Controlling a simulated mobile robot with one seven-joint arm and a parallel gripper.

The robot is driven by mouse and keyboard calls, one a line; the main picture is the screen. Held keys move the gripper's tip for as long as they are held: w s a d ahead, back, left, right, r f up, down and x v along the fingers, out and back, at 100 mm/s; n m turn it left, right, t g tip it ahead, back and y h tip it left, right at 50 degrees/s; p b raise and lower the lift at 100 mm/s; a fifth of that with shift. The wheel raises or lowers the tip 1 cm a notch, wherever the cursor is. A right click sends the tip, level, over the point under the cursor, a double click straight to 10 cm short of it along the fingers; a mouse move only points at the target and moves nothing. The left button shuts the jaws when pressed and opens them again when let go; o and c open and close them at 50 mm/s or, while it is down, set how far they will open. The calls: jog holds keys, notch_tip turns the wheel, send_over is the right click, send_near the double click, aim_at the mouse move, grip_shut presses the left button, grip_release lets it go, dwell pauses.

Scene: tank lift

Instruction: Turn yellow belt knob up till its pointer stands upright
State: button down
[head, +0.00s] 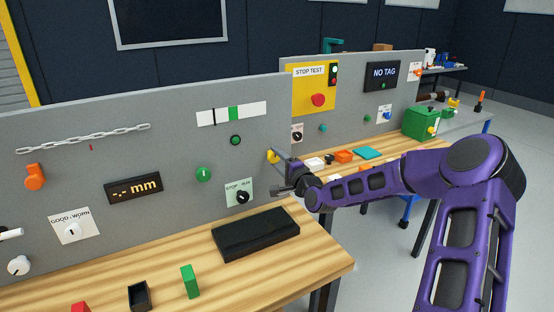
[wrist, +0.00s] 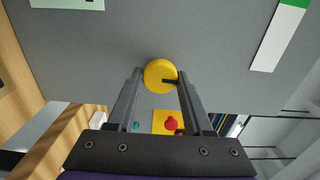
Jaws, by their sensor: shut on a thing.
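The yellow belt knob (head: 271,156) is on the grey panel near its right end, partly hidden by my gripper (head: 279,162) in the head view. In the wrist view the round knob (wrist: 158,74) lies between my two fingertips (wrist: 160,78), and the gripper is shut on it. Its black pointer (wrist: 170,81) runs from about the knob's middle toward the right finger, on the side where the white and green strip (wrist: 277,38) shows. The pointer cannot be made out in the head view.
The strip (head: 205,117) and a STOP/RUN switch plate (head: 238,192) are left of the knob. A black box (head: 255,236) lies on the wooden bench below. A second panel with a red stop button (head: 318,100) stands behind to the right.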

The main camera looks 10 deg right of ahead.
dwell(0.3)
jog(key=shift+c, duration=1.5)
grip_release()
jog(key=shift+s, duration=0.1)
jog(key=p+v, duration=0.1)
jog(key=v, duration=1.6)
jog(key=shift+s, duration=0.15)
